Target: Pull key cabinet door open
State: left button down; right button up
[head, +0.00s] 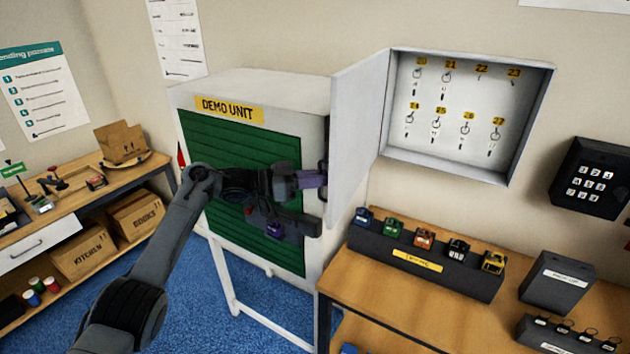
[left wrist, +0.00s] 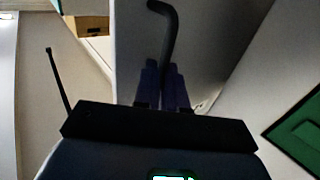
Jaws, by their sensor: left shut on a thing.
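The key cabinet (head: 520,165) hangs on the wall at the upper right with its inside in view. Several keys hang in it on hooks under yellow number tags. Its grey door (head: 357,125) stands wide open, swung out to the left. My left gripper (head: 322,180) is at the door's free edge, on its left side. In the left wrist view its purple fingers (left wrist: 163,88) are shut on a dark bent handle (left wrist: 168,30) beside the door's face (left wrist: 205,45). The handle's lower part is hidden between the fingers. My right gripper is not in view.
A white cabinet with a green shutter (head: 215,150) stands close behind my left arm. A wooden bench (head: 375,300) below the key cabinet carries a dark rack (head: 420,258) of padlocks. A black keypad (head: 590,178) is on the wall at right.

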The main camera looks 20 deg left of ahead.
pick_arm(q)
jog(key=shift+w+f, duration=0.2)
jog(key=shift+f, duration=0.05)
jog(key=c, duration=1.5)
grip_release()
jog(key=shift+w+r, duration=0.1)
jog(key=shift+o, duration=1.3)
jog(key=shift+w+d+r, duration=0.1)
jog(key=shift+w+r, duration=0.05)
jog(key=shift+w, duration=0.05)
jog(key=shift+s+r, duration=0.1)
jog(key=shift+r, duration=0.05)
jog(key=shift+b+v, duration=1.75)
jog(key=shift+v, duration=3.65)
